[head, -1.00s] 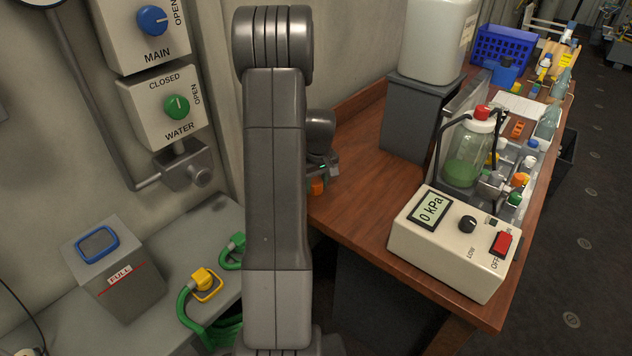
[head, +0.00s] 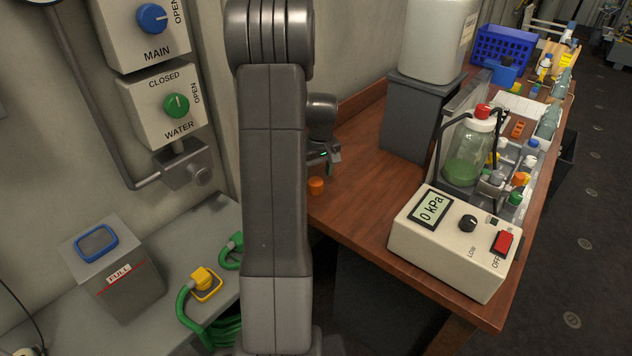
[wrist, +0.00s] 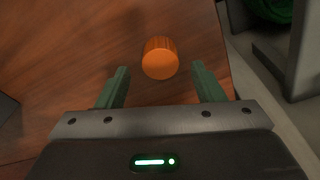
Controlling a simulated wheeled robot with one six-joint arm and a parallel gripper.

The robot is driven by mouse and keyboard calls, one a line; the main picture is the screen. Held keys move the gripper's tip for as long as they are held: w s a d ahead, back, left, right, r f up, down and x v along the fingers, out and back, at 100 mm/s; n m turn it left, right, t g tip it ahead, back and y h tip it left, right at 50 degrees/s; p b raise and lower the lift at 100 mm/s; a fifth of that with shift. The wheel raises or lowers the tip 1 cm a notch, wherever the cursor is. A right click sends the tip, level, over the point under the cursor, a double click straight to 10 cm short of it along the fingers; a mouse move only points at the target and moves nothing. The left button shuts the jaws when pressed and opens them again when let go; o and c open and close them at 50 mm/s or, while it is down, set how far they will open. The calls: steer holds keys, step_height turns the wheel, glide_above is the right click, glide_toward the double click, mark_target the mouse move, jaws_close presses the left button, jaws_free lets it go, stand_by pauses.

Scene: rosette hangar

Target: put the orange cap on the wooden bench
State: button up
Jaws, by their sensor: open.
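The orange cap (head: 316,186) stands on the brown wooden bench (head: 365,205), near its left edge. In the wrist view the cap (wrist: 160,58) is just beyond and between the two green fingertips, touching neither. My gripper (wrist: 161,80) is open and empty. In the head view my gripper (head: 328,165) is just above the cap, partly hidden behind my own arm. The bench (wrist: 70,70) fills most of the wrist view, with its edge to the right of the cap.
A pump box with a 0 kPa display (head: 455,242) stands at the bench's front right. Behind it are a bottle of green liquid (head: 465,155) and a grey block (head: 415,115) under a white canister (head: 438,40). Bare wood lies between the cap and the pump box.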

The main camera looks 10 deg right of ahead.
mark_target(318, 184)
step_height(318, 184, up, 8)
steer(key=s, duration=0.1)
steer(key=shift+d+b, duration=0.15)
steer(key=shift+b, duration=0.15)
